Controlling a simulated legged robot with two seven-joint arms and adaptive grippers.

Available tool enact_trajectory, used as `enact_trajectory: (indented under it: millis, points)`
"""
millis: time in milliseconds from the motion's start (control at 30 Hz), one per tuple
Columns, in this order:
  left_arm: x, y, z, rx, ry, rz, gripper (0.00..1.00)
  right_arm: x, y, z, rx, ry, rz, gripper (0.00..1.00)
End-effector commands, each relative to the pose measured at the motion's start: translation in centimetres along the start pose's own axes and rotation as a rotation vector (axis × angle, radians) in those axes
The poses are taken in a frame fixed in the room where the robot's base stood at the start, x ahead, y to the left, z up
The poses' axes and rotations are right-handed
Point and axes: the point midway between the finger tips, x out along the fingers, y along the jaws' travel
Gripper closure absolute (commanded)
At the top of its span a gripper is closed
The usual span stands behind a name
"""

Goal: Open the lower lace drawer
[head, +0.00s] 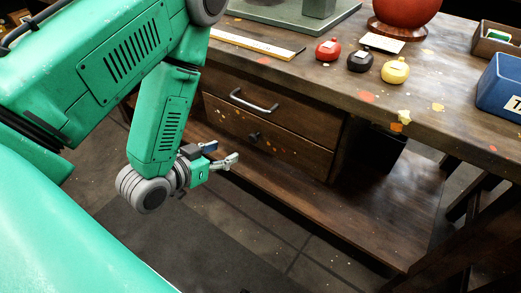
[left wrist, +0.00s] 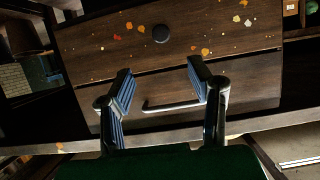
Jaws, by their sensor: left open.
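The lower drawer (head: 285,148) is a dark wood front with a round dark knob (head: 254,136) and paint flecks. It looks shut, flush with the upper drawer (head: 300,118), which has a metal bar handle (head: 254,102). My left gripper (head: 222,152) is open and empty, in front of and left of the knob, apart from it. In the left wrist view the picture is turned over: the knob (left wrist: 161,33) shows above my open fingers (left wrist: 160,82), and the bar handle (left wrist: 172,106) shows lower, between them in the picture. My right gripper is not in view.
A low wooden shelf (head: 370,220) runs beneath the drawers. Floor in front is clear.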

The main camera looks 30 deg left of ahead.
Motion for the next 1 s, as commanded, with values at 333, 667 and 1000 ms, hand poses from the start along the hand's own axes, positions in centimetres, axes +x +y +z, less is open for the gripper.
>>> enact_trajectory:
  millis: [333, 667, 1000]
  points:
    - [5.3, 0.8, -0.4, 0.013, 0.009, -0.003, 0.53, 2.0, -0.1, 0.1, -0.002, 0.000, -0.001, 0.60]
    - [11.6, 0.8, -0.4, 0.014, 0.005, -0.005, 0.53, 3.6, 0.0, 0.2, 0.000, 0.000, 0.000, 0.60]
    - [13.6, 0.6, -0.4, 0.010, 0.002, -0.006, 0.53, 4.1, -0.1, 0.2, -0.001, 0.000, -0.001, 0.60]
